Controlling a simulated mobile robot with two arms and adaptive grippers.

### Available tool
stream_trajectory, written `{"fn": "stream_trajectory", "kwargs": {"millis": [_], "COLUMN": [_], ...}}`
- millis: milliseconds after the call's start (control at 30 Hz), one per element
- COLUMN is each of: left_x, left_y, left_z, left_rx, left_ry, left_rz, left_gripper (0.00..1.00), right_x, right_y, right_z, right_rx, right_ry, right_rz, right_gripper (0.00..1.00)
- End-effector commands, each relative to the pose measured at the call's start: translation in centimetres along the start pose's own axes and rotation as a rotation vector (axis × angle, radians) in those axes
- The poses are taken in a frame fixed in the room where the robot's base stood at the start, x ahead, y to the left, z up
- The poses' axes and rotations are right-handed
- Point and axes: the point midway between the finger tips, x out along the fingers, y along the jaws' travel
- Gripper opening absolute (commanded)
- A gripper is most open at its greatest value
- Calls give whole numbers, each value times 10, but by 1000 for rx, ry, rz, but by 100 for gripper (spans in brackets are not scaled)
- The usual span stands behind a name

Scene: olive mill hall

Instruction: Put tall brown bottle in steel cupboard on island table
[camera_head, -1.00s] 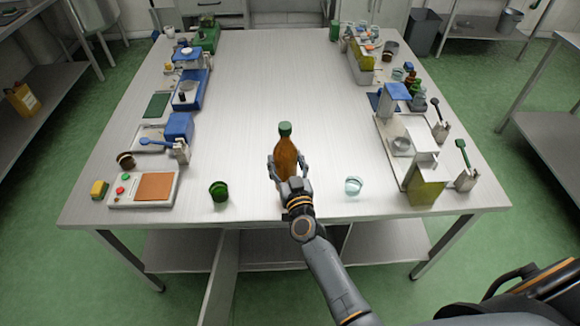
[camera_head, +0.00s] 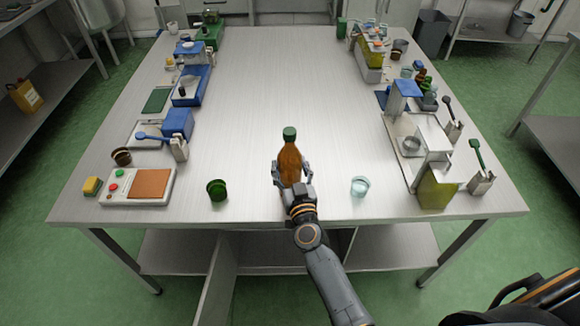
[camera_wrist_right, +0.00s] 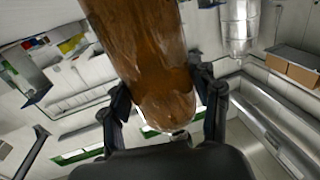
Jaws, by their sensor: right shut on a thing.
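The tall brown bottle (camera_head: 289,163) with a green cap is near the front middle of the island table (camera_head: 275,90). My right gripper (camera_head: 292,182) is shut around its lower part. In the right wrist view the brown bottle (camera_wrist_right: 145,50) fills the middle, between the two fingers (camera_wrist_right: 165,105). Its base shows there, but I cannot tell its height over the table. Under the tabletop, a steel panel (camera_head: 217,282) juts out below the front edge, like an open cupboard door; the cupboard's inside is hidden. My left gripper is not in view.
A green cup (camera_head: 217,190) stands left of the bottle and a clear glass (camera_head: 360,187) right of it. The table's middle is clear. Shelves flank the steel panel.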

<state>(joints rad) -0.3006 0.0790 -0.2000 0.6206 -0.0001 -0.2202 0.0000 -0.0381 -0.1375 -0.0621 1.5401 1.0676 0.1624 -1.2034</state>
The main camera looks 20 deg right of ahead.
Motion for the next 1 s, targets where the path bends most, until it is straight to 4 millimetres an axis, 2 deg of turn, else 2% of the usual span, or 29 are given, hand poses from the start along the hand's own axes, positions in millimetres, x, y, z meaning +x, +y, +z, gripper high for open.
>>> {"fn": "stream_trajectory", "kwargs": {"millis": [33,100,133,533,667,1000], "left_x": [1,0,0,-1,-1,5], "left_y": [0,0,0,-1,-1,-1], "left_z": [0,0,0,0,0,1], "left_rx": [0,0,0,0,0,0], "left_ry": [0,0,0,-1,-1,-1], "left_rz": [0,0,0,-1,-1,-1], "left_gripper": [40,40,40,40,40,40], "right_x": [0,0,0,-3,-22,-93], "right_y": [0,0,0,0,0,0], "right_z": [1,1,1,-1,0,0], "right_rx": [0,0,0,1,2,-1], "right_ry": [0,0,0,-2,-2,-1], "right_rz": [0,0,0,0,0,0], "right_gripper": [67,82,84,84,84,84]}}
